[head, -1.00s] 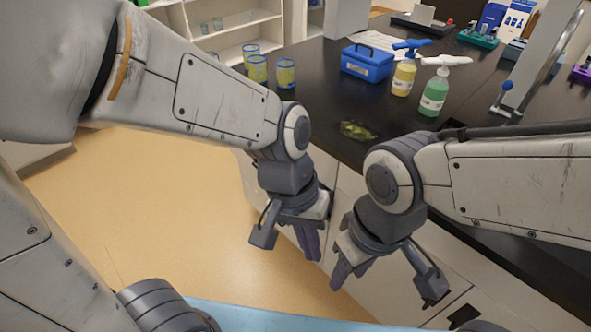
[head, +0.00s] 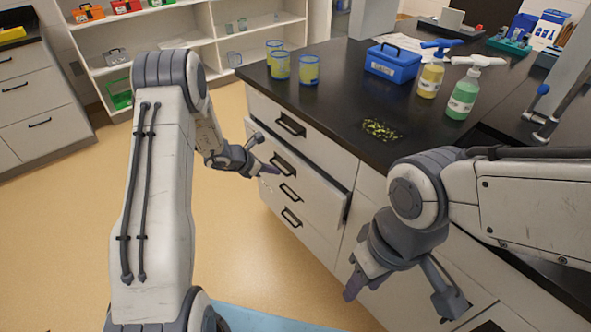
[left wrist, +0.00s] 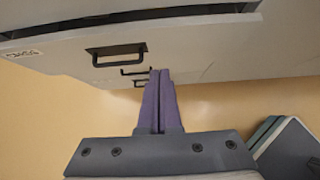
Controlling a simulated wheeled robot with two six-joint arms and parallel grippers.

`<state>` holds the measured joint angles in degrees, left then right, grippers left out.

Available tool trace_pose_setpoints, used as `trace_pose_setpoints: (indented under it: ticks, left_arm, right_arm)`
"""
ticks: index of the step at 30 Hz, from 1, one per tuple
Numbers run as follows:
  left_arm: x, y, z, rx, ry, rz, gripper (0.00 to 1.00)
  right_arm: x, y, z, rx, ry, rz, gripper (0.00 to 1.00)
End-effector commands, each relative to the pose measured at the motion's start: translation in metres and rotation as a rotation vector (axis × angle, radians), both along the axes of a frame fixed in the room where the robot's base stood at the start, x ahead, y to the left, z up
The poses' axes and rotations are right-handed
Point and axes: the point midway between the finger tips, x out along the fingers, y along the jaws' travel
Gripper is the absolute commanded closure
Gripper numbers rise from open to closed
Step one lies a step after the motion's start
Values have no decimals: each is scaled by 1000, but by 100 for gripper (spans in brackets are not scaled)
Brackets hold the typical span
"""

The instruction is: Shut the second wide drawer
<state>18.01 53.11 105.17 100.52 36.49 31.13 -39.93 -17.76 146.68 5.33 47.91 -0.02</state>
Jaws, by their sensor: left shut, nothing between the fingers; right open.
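The second wide drawer (head: 318,190) is in the bench's front and stands partly out, with a dark gap above its front. Its black handle (head: 283,165) faces left. My left gripper (head: 273,169) is shut and empty, its purple fingertips close to this front near the handle. In the left wrist view the shut fingers (left wrist: 160,78) point at the pale drawer front (left wrist: 215,50), right of a black handle (left wrist: 117,54); I cannot tell whether they touch it. My right gripper (head: 355,285) is open and empty, low in front of the bench.
The top drawer (head: 318,141) above looks shut; lower drawers sit beneath. The black bench top (head: 340,110) carries several yellow cups, a blue box (head: 393,64), a yellow bottle (head: 431,78) and a green bottle (head: 463,97). Open floor (head: 235,240) lies left of the drawers.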

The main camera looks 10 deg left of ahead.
Motion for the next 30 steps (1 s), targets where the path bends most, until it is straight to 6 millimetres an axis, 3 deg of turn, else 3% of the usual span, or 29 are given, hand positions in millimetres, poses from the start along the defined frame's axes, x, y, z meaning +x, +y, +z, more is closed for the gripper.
trace_pose_setpoints:
  ticks: [10, 18, 30]
  left_arm:
    - [41, -35, -53, 2, 1, -8, 100]
    - [68, -55, -51, 3, -1, -8, 100]
    - [72, -58, -51, 2, -1, -6, 100]
  right_arm:
    - [0, 0, 3, 0, 0, 0, 56]
    - [0, 0, 12, 0, 0, 0, 56]
    - [0, 0, 13, 0, 0, 0, 56]
